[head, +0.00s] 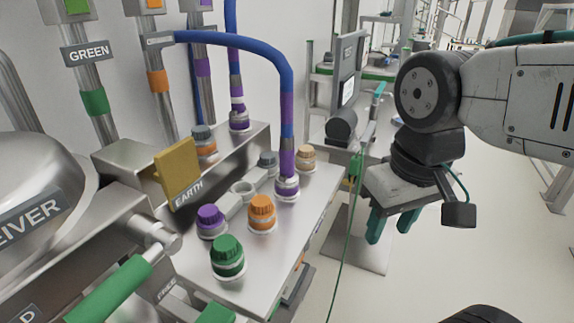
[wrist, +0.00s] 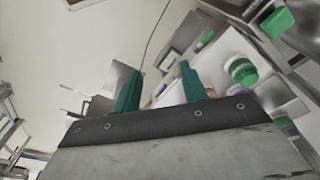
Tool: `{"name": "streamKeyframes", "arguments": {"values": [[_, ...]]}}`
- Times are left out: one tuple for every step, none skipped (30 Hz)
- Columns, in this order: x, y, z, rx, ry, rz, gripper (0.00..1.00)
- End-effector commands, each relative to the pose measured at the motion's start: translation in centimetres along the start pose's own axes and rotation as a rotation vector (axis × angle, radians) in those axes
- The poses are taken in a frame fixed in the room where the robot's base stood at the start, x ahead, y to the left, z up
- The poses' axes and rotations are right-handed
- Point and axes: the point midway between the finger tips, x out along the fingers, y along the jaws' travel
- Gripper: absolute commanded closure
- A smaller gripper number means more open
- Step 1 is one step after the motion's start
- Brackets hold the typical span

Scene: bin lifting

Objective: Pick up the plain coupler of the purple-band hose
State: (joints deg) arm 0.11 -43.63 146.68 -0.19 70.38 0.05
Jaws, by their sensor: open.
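A blue hose with purple bands (head: 286,110) arches from a pipe at the wall and drops to the metal bench top. Its lower end has a grey and purple coupler (head: 287,187) standing upright on the bench. A second blue hose with purple bands (head: 234,60) hangs behind it and ends in another coupler (head: 239,121) at the back. I cannot tell which end is the plain coupler. My gripper (head: 392,225) is open and empty, right of the bench and apart from both hoses. Its teal fingers (wrist: 160,85) also show in the wrist view; no hose is clear there.
The bench (head: 315,190) carries green (head: 227,257), orange (head: 262,213), purple (head: 211,220) and tan (head: 305,157) caps. A yellow EARTH plate (head: 178,173) stands at its left. A thin green cable (head: 343,245) hangs beside the bench's right edge. Floor at right is mostly clear.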

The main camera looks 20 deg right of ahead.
Motion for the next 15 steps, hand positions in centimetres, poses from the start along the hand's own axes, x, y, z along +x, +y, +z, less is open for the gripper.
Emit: {"name": "streamKeyframes", "arguments": {"values": [[0.0, 0.0, 0.0, 0.000, 0.001, 0.000, 0.44], [0.1, 0.0, -0.2, 0.000, 0.004, 0.000, 0.36], [0.2, 0.0, -0.6, -0.001, 0.012, -0.001, 0.35], [0.4, -0.1, -1.1, -0.001, 0.023, -0.001, 0.35], [0.7, -0.1, -1.7, -0.002, 0.038, -0.002, 0.35], [1.2, -0.2, -3.0, -0.003, 0.066, -0.003, 0.35], [1.6, -0.3, -4.1, -0.004, 0.092, -0.004, 0.35], [2.1, -0.3, -5.4, -0.004, 0.125, -0.006, 0.35], [2.9, -0.4, -7.3, -0.005, 0.172, -0.008, 0.35], [3.5, -0.5, -8.8, -0.006, 0.212, -0.010, 0.35], [4.1, -0.6, -10.4, -0.006, 0.254, -0.011, 0.35], [4.9, -0.7, -12.5, -0.007, 0.310, -0.013, 0.35], [5.5, -0.8, -14.0, -0.006, 0.355, -0.015, 0.35], [6.0, -0.8, -15.5, -0.006, 0.397, -0.016, 0.35], [6.7, -0.9, -17.4, -0.006, 0.455, -0.018, 0.35]]}}
